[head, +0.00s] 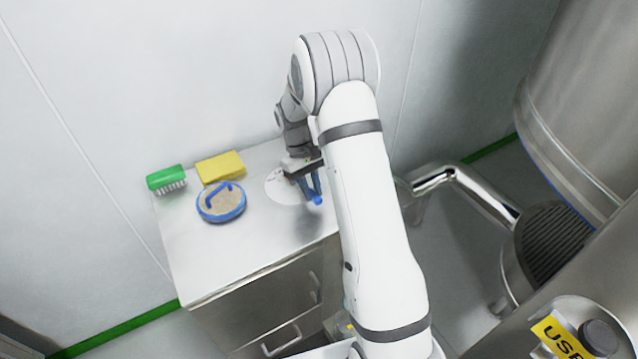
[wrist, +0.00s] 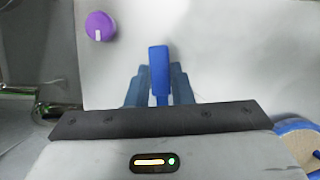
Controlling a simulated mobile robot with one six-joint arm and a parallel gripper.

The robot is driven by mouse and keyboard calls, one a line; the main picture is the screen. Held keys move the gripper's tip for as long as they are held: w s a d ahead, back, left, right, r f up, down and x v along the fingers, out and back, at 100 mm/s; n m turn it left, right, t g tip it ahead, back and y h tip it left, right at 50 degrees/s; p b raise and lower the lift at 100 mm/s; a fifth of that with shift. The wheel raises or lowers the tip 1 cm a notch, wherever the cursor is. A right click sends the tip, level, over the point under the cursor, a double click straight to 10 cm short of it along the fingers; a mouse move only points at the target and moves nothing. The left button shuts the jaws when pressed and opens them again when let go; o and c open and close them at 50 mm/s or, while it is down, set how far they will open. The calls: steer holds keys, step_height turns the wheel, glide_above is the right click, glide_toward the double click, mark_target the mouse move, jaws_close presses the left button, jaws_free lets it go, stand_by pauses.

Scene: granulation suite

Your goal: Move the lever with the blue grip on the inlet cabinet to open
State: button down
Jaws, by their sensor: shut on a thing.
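The inlet cabinet (head: 215,265) stands against the wall, with a pale top and a grey front with handles. A pale round plate (head: 278,190) lies on its top. My gripper (head: 309,184) reaches down over this plate, its blue-grey fingers near the blue grip (head: 318,200). In the wrist view the lever's bright blue grip (wrist: 159,68) stands between the two fingers of my gripper (wrist: 159,92), which are shut on it. The foot of the lever and any position marks are hidden behind my gripper and arm.
A green brush (head: 166,179), a yellow sponge (head: 220,166) and a blue-rimmed round item (head: 221,202) lie on the cabinet top, left of my gripper. A purple knob (wrist: 100,26) shows in the wrist view. A shiny bent pipe (head: 455,180) and a steel vessel (head: 585,90) stand at right.

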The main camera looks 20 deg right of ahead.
steer(key=a+m, duration=0.1)
steer(key=a+m+y, duration=0.1)
steer(key=m, duration=0.1)
steer(key=shift+s+a, duration=0.2)
steer(key=shift+a, duration=0.1)
steer(key=a+m+y, duration=0.1)
steer(key=a+m, duration=0.1)
steer(key=shift+a+m, duration=0.2)
steer(key=shift+m, duration=0.1)
steer(key=a+m, duration=0.1)
steer(key=w+a+m+y, duration=0.1)
steer(key=m, duration=0.1)
steer(key=shift+a+b, duration=0.2)
steer(key=shift+b, duration=0.15)
steer(key=shift+w+a+r+m+t+y, duration=0.1)
steer(key=shift+w+a+m+t+y, duration=0.3)
steer(key=shift+a+m, duration=0.35)
steer(key=shift+d, duration=0.1)
steer(key=c, duration=1.4)
jaws_free()
steer(key=shift+w, duration=0.1)
steer(key=shift+o, duration=0.6)
steer(key=v, duration=0.7)
steer(key=shift+r+b, duration=0.3)
